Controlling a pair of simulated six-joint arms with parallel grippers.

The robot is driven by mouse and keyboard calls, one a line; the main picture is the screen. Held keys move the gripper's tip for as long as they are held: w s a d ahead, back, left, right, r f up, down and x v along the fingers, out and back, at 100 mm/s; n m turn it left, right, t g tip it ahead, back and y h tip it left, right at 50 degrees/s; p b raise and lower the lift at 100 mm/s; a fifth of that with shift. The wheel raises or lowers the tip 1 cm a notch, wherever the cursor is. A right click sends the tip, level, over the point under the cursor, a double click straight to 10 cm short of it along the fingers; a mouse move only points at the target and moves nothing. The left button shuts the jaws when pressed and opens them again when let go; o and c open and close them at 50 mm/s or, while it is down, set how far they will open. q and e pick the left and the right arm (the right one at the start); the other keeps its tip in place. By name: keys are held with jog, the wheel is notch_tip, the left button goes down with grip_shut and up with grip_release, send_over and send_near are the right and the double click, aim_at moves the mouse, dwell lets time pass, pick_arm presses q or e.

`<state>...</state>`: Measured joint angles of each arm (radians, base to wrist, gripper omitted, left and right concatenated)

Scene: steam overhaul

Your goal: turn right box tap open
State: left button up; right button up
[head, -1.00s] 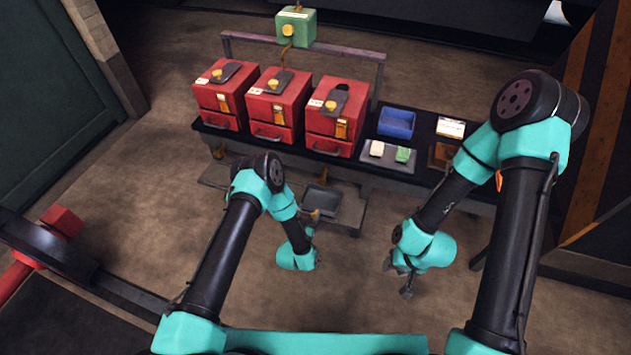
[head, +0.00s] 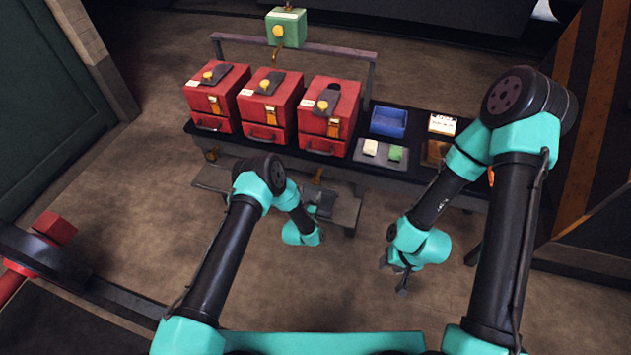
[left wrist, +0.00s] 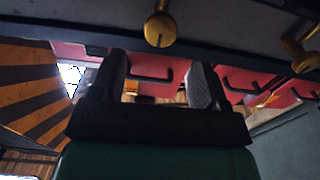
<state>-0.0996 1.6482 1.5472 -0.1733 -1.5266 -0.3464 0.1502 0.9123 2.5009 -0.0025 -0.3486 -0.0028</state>
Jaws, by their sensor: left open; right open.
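The right red box (head: 329,112) stands on the bench beside two like boxes. A brass tap (head: 318,176) hangs under the bench edge below it. In the left wrist view, which is upside down, a brass tap with a round knob (left wrist: 160,30) shows near the top centre. A second brass tap (left wrist: 300,52) is at the right edge. My left gripper (head: 318,205) is low in front of the bench, below the tap and apart from it. Its fingers (left wrist: 158,82) are spread and empty. My right gripper (head: 396,276) is open and empty over the floor.
The bench's lower shelf (head: 345,212) is close to my left gripper. A blue bin (head: 388,121) and a tray (head: 370,156) with small blocks sit right of the boxes. A green box (head: 286,28) is above the rail. The floor in front is clear.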

aim_at(315, 182)
pick_arm(q)
jog(key=x, duration=0.7)
jog(key=shift+w+d, duration=0.1)
jog(key=shift+w, duration=0.25)
jog(key=c, duration=0.9)
